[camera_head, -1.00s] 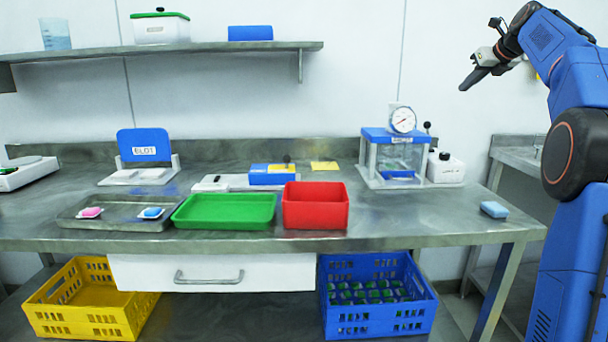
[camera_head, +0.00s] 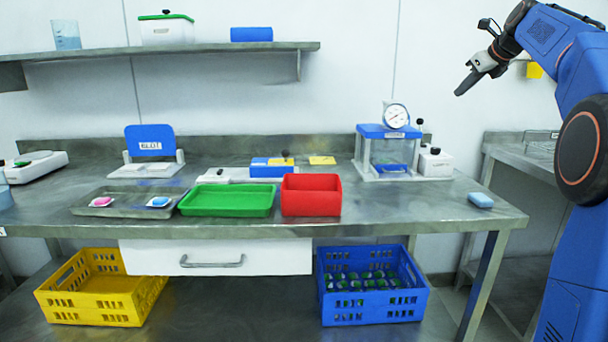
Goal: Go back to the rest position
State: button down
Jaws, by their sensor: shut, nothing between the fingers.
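My gripper (camera_head: 468,82) is at the upper right of the head view, held high in front of the wall. Its dark fingers point down and to the left, shut and empty. It is well clear of the steel bench (camera_head: 400,212) and everything on it. My blue arm rises along the right edge of the view and bends over at the top.
Yellow (camera_head: 100,300) and blue (camera_head: 372,308) crates stand below. The bench's right front is mostly clear.

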jog(key=s+a+f+n+g, duration=0.1)
jog(key=s+a+f+n, duration=0.4)
jog(key=s, duration=0.3)
jog(key=s+a+f+n+g, duration=0.1)
jog(key=s+a+f+n, duration=0.4)
jog(key=s, duration=0.3)
jog(key=s+a+f+n+g, duration=0.1)
jog(key=s+a+f+n, duration=0.4)
jog(key=s, duration=0.4)
jog(key=s+a+f+n+g+h, duration=0.1)
jog(key=s+a+f+n, duration=0.1)
jog(key=s+f+n, duration=0.6)
jog(key=s+a+f+n+g+h, duration=0.1)
jog(key=s+f+n, duration=0.6)
jog(key=s+f, duration=1.2)
jog(key=shift+s+a+n, duration=0.4)
jog(key=shift+s+a, duration=0.2)
jog(key=shift+a, duration=0.25)
